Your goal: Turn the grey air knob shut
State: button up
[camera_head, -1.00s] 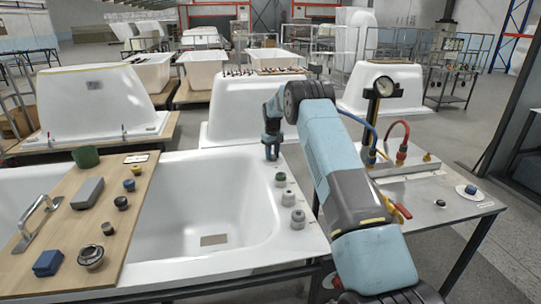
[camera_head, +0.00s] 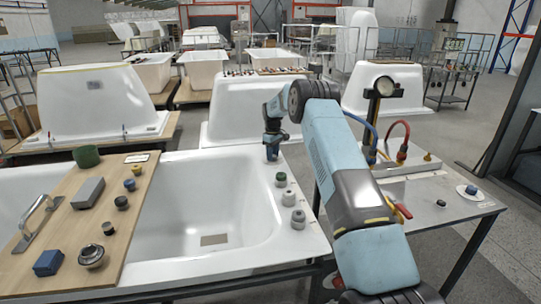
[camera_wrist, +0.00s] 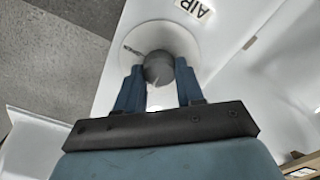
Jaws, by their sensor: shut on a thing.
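In the wrist view the grey air knob (camera_wrist: 158,70) sits on a pale round plate (camera_wrist: 172,38) beside a label reading AIR (camera_wrist: 196,10). My gripper (camera_wrist: 159,82) has one blue finger on each side of the knob and is shut on it. In the head view my gripper (camera_head: 271,153) points down at the far right rim of the white bathtub shell (camera_head: 235,165). The knob is hidden there behind the fingers.
Several knobs (camera_head: 290,198) stand along the tub's right rim, nearer than my gripper. A wooden board (camera_head: 125,225) with loose parts lies across the tub's left. A metal table (camera_head: 440,212) with a gauge (camera_head: 385,87) and hoses stands at right.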

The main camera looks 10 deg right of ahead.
jog(key=shift+w+r, duration=0.1)
jog(key=o, duration=1)
jog(key=shift+o, duration=0.2)
notch_tip(320, 180, up, 14)
jog(key=shift+f, duration=0.25)
